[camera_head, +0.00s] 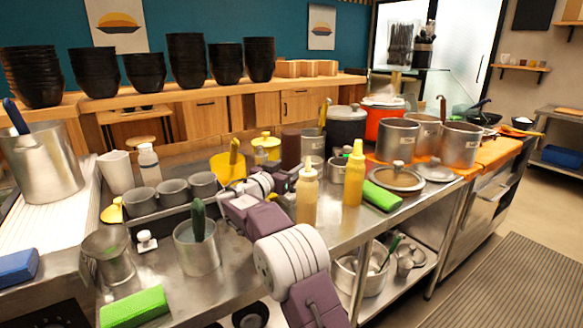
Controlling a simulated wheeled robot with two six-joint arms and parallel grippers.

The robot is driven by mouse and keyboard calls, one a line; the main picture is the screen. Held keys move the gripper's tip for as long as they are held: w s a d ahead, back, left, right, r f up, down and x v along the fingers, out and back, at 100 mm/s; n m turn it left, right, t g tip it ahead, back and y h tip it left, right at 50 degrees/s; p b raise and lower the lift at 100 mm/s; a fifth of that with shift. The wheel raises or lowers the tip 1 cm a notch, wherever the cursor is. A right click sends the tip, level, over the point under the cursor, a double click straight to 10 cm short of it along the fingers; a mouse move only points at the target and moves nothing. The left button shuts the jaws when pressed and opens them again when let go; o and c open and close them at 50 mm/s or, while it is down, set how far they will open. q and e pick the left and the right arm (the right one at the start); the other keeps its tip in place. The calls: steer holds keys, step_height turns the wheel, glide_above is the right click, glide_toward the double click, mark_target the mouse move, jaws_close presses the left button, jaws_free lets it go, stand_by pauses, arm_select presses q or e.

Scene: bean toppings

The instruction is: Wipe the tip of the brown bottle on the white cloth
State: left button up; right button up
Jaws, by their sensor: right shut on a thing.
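A dark brown cylinder (291,148), which looks like the brown bottle, stands out at the far side of my right gripper (284,178). The gripper is shut on it, though its lower part and the fingertips are partly hidden. Its tip cannot be made out. The arm reaches up from the bottom over the steel counter (235,285). I cannot make out a white cloth for certain; a white ribbed surface (45,210) lies at the left. My left gripper is not in view.
A tan squeeze bottle (307,195) and a yellow squeeze bottle (354,175) stand close right of my gripper. Pots (397,140) crowd the right.

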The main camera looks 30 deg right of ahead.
steer(key=shift+d+f+b, duration=0.1)
steer(key=shift+b, duration=0.55)
stand_by(1.3)
steer(key=shift+d+b, duration=0.45)
steer(key=shift+d, duration=0.65)
steer(key=shift+w+d+b, duration=0.15)
steer(key=shift+d+b, duration=0.2)
steer(key=shift+d, duration=1.05)
step_height(320, 180, up, 6)
steer(key=p, duration=0.3)
